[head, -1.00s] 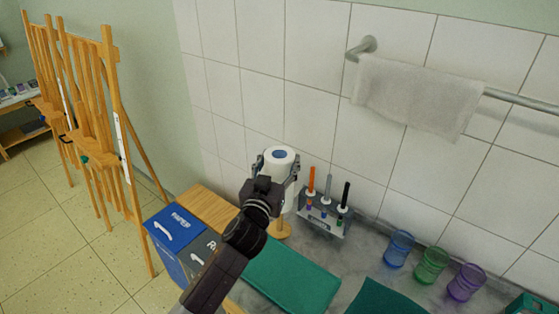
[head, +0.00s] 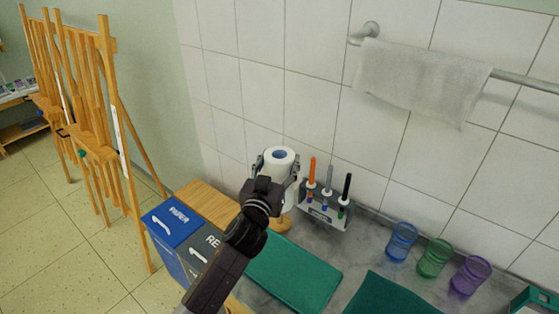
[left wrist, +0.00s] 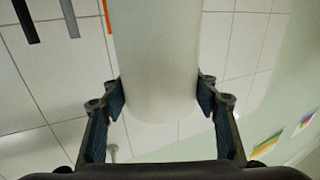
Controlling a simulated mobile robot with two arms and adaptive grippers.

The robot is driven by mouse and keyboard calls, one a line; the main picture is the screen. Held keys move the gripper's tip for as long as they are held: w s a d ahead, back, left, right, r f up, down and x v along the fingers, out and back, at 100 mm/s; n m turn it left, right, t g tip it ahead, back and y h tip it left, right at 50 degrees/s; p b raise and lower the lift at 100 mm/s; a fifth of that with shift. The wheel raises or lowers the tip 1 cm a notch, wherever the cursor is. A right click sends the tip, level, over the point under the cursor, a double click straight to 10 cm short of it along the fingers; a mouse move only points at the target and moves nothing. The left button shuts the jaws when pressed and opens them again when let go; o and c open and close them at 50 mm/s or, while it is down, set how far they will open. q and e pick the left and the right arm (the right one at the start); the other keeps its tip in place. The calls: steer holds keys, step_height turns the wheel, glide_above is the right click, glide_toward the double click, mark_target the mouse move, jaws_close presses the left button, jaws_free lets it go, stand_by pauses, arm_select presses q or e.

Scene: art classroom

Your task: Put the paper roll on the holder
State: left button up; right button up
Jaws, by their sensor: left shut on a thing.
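The white paper roll (head: 272,183) is upright with its bluish core opening facing up in the head view. My left gripper (head: 279,167) is shut on the paper roll, one finger on each side. In the left wrist view the white roll (left wrist: 155,55) fills the middle, between the two dark finger pads of the left gripper (left wrist: 160,95). The wooden holder (head: 285,223) shows just below the roll, mostly covered by the gripper and roll. I cannot tell whether the roll is around its post. My right gripper is out of view.
A pen rack (head: 323,207) with upright pens stands close to the right of the roll. Blue, green and purple cups (head: 435,258) stand further right. Green mats (head: 295,275) lie in front. Paper and recycling bins (head: 172,222) are at left, with a tiled wall behind.

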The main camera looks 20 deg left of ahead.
arm_select(q)
steer(key=shift+f+b, duration=1)
steer(key=shift+f, duration=0.3)
steer(key=shift+f+b, duration=2.45)
steer(key=shift+f, duration=0.5)
steer(key=o, duration=2.2)
steer(key=shift+r, duration=0.15)
step_height(320, 180, up, 8)
steer(key=p, duration=0.7)
